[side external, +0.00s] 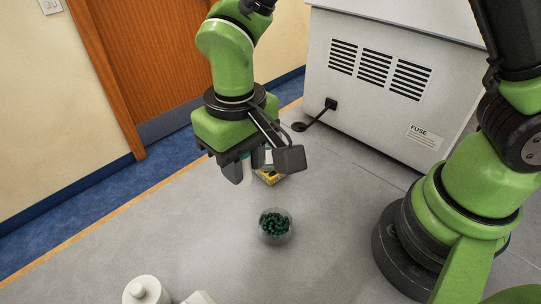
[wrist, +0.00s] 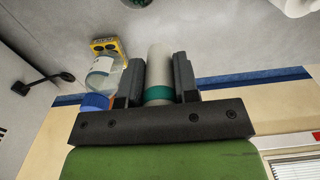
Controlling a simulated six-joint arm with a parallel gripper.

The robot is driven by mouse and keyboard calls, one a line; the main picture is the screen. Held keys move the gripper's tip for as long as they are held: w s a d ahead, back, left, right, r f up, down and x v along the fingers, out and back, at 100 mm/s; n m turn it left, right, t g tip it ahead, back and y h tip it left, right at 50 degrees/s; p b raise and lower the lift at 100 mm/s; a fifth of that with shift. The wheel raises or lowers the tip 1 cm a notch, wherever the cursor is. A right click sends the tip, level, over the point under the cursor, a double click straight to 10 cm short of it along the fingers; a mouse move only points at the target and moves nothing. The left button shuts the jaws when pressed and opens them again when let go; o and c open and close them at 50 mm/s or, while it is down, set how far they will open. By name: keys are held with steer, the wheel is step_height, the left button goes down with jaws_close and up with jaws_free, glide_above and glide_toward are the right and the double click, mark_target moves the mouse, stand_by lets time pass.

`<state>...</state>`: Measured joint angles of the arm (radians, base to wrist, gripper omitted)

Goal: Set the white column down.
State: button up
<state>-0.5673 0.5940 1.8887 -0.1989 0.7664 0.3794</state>
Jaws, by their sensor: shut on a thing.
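The white column (wrist: 159,66) is a pale cylinder with a teal band. My gripper (wrist: 158,82) is shut on it, with one dark finger on each side. In the side external view my gripper (side external: 246,170) points down over the grey bench, left of the bowl. Only a small part of the column (side external: 246,172) shows there, between the fingers; the rest is hidden by my gripper and its camera. I cannot tell whether the column's lower end touches the bench.
A clear bottle (wrist: 102,72) with a blue cap and a yellow object (wrist: 107,47) stand close beside my gripper. A clear bowl of dark green pieces (side external: 276,225) stands nearer the front. A white jar (side external: 146,291) is at the front edge. A large white machine (side external: 385,75) stands behind. Bench left of the bowl is clear.

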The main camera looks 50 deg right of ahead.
steer(key=w+d+r, duration=0.1)
steer(key=d+r, duration=0.3)
steer(key=d, duration=1.2)
steer(key=shift+w+d, duration=0.2)
steer(key=shift+d, duration=0.1)
steer(key=shift+a, duration=0.1)
steer(key=s+a+f+n, duration=0.3)
steer(key=s+a+n, duration=0.2)
steer(key=a+n, duration=0.55)
steer(key=s+a+f+n, duration=0.3)
steer(key=s+a+n, duration=0.2)
steer(key=a+n, duration=0.55)
steer(key=shift+m, duration=0.3)
steer(key=f, duration=0.1)
steer(key=a+f, duration=0.1)
steer(key=f, duration=0.3)
steer(key=shift+s+a+f, duration=0.25)
steer(key=shift+s+a, duration=0.1)
steer(key=shift+s, duration=0.05)
steer(key=shift+f, duration=2.3)
